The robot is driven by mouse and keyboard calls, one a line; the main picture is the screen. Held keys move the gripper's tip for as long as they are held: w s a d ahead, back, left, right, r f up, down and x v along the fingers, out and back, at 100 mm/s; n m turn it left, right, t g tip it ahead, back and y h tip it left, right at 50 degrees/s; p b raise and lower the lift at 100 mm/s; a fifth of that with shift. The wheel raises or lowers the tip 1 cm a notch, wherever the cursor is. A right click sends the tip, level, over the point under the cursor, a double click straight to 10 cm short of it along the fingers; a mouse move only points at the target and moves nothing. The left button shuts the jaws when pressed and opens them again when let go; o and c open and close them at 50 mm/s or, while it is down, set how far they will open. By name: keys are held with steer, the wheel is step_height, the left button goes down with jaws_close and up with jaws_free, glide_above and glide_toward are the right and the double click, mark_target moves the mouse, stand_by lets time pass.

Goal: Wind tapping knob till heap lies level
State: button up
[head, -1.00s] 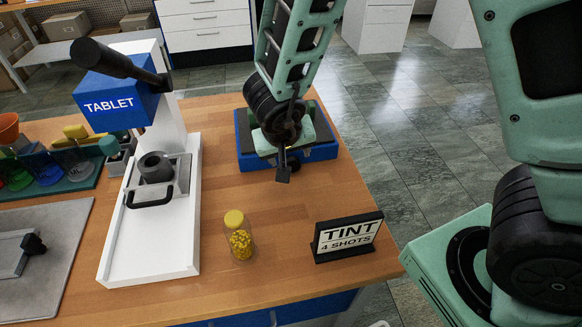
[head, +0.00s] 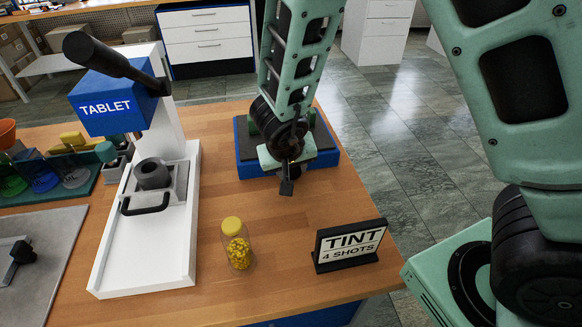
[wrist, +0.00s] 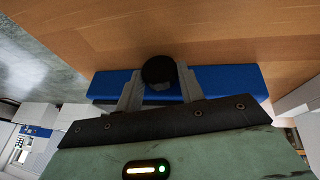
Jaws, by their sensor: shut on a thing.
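A blue box-shaped device (head: 243,152) with a dark top stands on the wooden bench, partly hidden by my arm. In the wrist view it is a blue bar (wrist: 235,80) with a round black knob (wrist: 158,69) at its bench-facing side. My gripper (wrist: 160,88) is shut on this knob, one finger at each side. In the head view my gripper (head: 287,186) is at the device's near side, and the knob is mostly hidden there. No heap can be made out in either view; the device's top is covered by my wrist.
A white and blue TABLET press (head: 110,250) with a black lever stands at left. A yellow-capped jar (head: 237,250) and a TINT sign (head: 348,246) stand in front. Coloured flasks (head: 40,180) are at far left. Bench between jar and device is clear.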

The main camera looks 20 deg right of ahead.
steer(key=y+b, duration=0.1)
steer(key=b, duration=0.1)
steer(key=y+b, duration=0.1)
steer(key=b, duration=0.1)
steer(key=shift+d+f+m+t+y, duration=0.3)
steer(key=y+b, duration=0.1)
steer(key=b, duration=0.1)
steer(key=shift+d+b, duration=0.1)
steer(key=shift+b, duration=0.2)
steer(key=shift+r+y+b, duration=0.3)
steer(key=shift+y+b, duration=0.2)
steer(key=o, duration=1)
steer(key=shift+s, duration=0.1)
